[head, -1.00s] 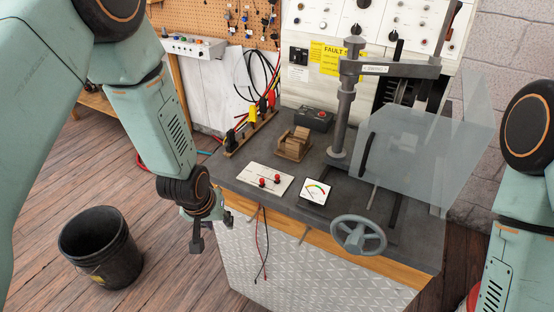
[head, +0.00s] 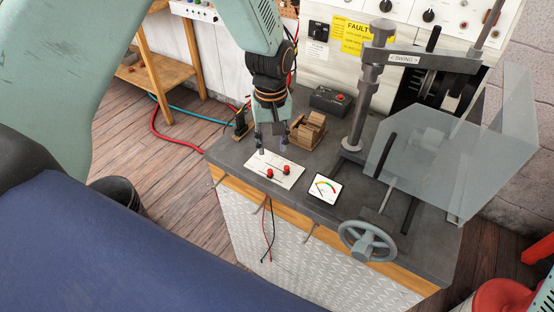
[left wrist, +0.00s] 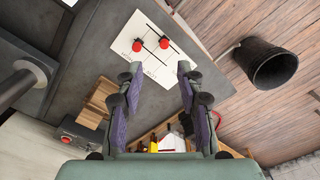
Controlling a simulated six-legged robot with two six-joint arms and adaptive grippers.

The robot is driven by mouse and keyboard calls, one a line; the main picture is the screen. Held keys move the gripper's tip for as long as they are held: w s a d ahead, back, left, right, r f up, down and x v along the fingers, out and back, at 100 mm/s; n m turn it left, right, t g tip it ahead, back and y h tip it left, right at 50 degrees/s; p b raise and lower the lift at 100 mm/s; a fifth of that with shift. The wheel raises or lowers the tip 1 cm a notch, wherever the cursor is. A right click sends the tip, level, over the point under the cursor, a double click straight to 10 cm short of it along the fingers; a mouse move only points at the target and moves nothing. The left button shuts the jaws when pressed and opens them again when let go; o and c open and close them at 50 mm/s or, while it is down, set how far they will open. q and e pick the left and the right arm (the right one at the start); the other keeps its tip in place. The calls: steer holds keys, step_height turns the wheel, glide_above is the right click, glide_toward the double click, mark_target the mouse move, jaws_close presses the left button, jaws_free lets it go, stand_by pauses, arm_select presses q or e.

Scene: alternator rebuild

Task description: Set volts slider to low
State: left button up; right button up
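A white panel (head: 289,181) lies on the grey bench top near the front edge, with thin dark slots and two red slider knobs (head: 270,173) (head: 286,169). In the left wrist view the panel (left wrist: 152,63) is straight ahead, with the red knobs (left wrist: 137,45) (left wrist: 164,41) beyond the fingertips. The slot labels are too small to read, so I cannot tell which slider is volts. My left gripper (head: 272,149) points down over the panel's back edge. It is open and empty, its fingers wide apart (left wrist: 157,71), touching neither knob. My right gripper is out of view.
A small meter (head: 325,188) sits right of the panel. A wooden block (head: 308,132) and a dark box with a red button (head: 331,100) stand behind. A press post (head: 362,110), clear shield (head: 455,160) and handwheel (head: 367,241) occupy the right. A black bucket (left wrist: 270,63) is on the floor.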

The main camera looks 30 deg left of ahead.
mark_target(270, 170)
arm_select(q)
steer(key=shift+s+a+f, duration=0.1)
steer(key=shift+s+f, duration=0.1)
steer(key=shift+s, duration=0.05)
step_height(270, 170, down, 6)
steer(key=shift+s+a+r, duration=0.1)
steer(key=shift+s+a, duration=0.05)
steer(key=shift+f, duration=0.9)
steer(key=c, duration=0.5)
jaws_close()
